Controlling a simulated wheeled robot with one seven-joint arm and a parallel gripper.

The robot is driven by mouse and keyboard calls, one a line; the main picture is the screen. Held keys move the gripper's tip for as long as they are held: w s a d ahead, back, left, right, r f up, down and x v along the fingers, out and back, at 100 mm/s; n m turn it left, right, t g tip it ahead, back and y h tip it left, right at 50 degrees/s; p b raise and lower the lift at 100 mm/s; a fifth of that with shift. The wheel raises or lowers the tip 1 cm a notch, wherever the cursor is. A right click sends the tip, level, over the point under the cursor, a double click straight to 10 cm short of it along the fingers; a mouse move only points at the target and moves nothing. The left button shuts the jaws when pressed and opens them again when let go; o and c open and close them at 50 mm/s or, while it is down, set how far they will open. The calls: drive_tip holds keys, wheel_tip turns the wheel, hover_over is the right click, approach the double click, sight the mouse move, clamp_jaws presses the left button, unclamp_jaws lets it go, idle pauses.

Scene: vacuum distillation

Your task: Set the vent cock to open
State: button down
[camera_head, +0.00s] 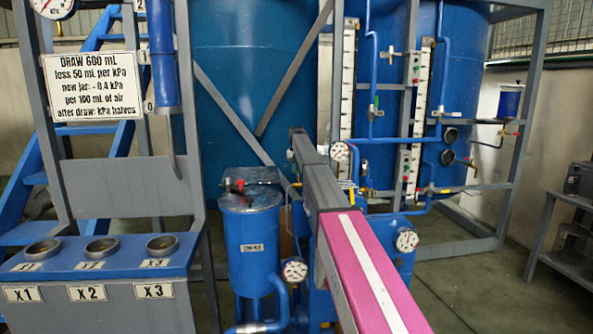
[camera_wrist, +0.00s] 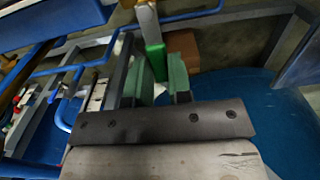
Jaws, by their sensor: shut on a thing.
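In the wrist view, my gripper (camera_wrist: 160,72) has two green fingers on a dark bar. A brighter green piece (camera_wrist: 154,52) with a pale upper part (camera_wrist: 147,20) stands at the fingertips, and the gripper is shut on it. It looks like a handle, but I cannot tell for certain that it is the vent cock's. In the head view, my arm reaches away from the camera and its far end hides the gripper and what it holds. The cock's setting cannot be read.
A blue pot (camera_head: 252,250) with a red handle (camera_head: 236,185) on its lid stands left of my arm. Pressure gauges (camera_head: 294,271) and (camera_head: 407,240) are close by. Large blue tanks (camera_head: 240,80) and a grey frame (camera_head: 540,90) stand behind. Open floor (camera_head: 470,290) lies at the right.

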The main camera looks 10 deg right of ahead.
drive_tip(key=shift+d, duration=0.1)
drive_tip(key=shift+s+d+m, duration=0.85)
drive_tip(key=shift+m, duration=2)
drive_tip(key=shift+s+d+m, duration=0.8)
drive_tip(key=shift+m, duration=2.1)
drive_tip(key=shift+s+d+m, duration=0.85)
drive_tip(key=shift+m, duration=2)
drive_tip(key=c, duration=1)
unclamp_jaws()
drive_tip(key=shift+c, duration=0.2)
drive_tip(key=shift+r, duration=0.15)
